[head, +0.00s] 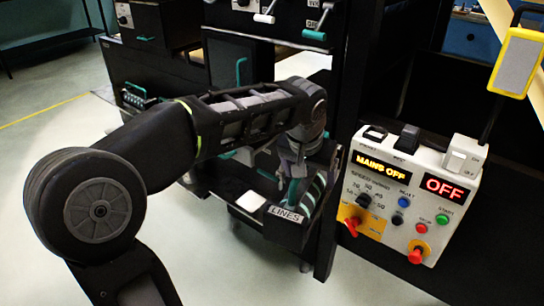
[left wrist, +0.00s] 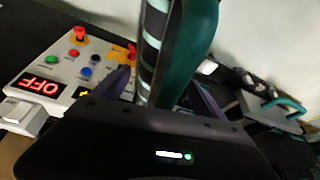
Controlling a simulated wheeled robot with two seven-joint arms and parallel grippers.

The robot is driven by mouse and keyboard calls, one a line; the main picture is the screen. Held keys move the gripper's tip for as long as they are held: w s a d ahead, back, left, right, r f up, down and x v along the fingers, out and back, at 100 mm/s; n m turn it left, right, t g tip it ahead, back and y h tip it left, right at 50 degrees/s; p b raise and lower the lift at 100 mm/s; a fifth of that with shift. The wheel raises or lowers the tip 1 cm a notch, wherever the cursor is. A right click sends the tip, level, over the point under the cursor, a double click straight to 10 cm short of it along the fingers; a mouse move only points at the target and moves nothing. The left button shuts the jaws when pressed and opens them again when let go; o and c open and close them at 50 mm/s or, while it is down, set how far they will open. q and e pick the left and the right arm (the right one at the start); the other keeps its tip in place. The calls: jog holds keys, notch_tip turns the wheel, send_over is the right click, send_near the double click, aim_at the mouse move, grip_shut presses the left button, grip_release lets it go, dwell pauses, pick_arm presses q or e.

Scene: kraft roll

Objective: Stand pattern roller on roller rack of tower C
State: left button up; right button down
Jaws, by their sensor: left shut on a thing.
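My left gripper (head: 292,165) reaches down over a black holder labelled LINES (head: 287,214). It is shut on the pattern roller, whose teal and dark striped part (head: 314,194) shows just right of the fingers, above the label. In the left wrist view the roller (left wrist: 188,55) rises upright between the purple-grey fingers (left wrist: 163,88), with a teal side and a dark side with pale bands. Its lower end is hidden behind the gripper body. I cannot tell whether the roller touches the holder. My right gripper is not in view.
A white control box (head: 410,195) with MAINS OFF and OFF displays stands close on the right, with knobs and buttons. A dark upright post (head: 345,110) stands between it and my gripper. A white block (head: 251,201) lies left of the LINES label. Open floor (head: 130,240) is at lower left.

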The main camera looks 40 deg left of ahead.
pick_arm(q)
jog(key=w+d+f+m+h, duration=0.1)
jog(key=w+d+f+m, duration=0.1)
jog(key=d+f, duration=0.8)
jog(key=shift+w+d+f+m, duration=0.35)
jog(key=shift+w+d, duration=0.45)
jog(key=shift+d, duration=0.4)
